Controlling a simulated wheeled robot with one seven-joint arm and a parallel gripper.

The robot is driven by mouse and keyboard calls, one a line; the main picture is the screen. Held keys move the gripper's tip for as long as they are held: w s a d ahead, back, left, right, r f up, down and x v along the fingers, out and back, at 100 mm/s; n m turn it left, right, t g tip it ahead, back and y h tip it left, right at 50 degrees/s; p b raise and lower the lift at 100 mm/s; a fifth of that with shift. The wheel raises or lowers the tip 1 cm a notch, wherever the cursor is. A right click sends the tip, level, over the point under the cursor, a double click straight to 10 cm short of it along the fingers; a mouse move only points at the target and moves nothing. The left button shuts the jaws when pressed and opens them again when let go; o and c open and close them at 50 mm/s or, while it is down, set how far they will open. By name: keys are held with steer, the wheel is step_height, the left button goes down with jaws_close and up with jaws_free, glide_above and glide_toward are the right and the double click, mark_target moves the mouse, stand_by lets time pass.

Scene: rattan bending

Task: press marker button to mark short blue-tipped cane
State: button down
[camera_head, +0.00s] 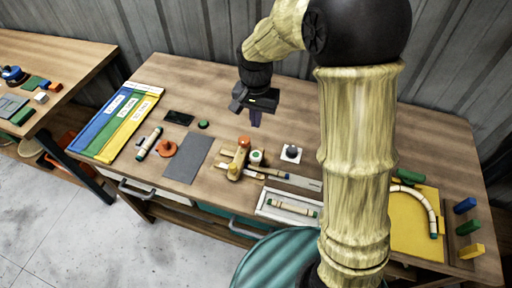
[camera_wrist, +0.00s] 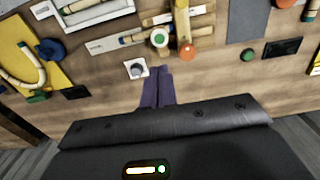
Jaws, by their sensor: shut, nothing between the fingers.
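My gripper (camera_head: 255,118) is shut and empty above the back of the table, its dark purple fingers together; they also show in the wrist view (camera_wrist: 158,72). A dark round button on a white square plate (camera_head: 291,152) is to the right of and nearer than the fingertips. In the wrist view this button (camera_wrist: 137,69) is just left of them, apart. A white cap with a green centre (camera_head: 257,157) sits by the wooden fixture with an orange knob (camera_head: 240,158). A cane (camera_head: 262,172) lies along the fixture, its bluish tip to the right. Contact with the fixture is unclear.
A yellow board (camera_head: 412,245) with a bent cane is at the right. A grey pad (camera_head: 188,158), an orange knob (camera_head: 165,148) and striped mats (camera_head: 120,118) are at the left.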

mark_target(256, 154)
step_height(256, 154, down, 14)
steer(key=p, duration=0.3)
stand_by(0.5)
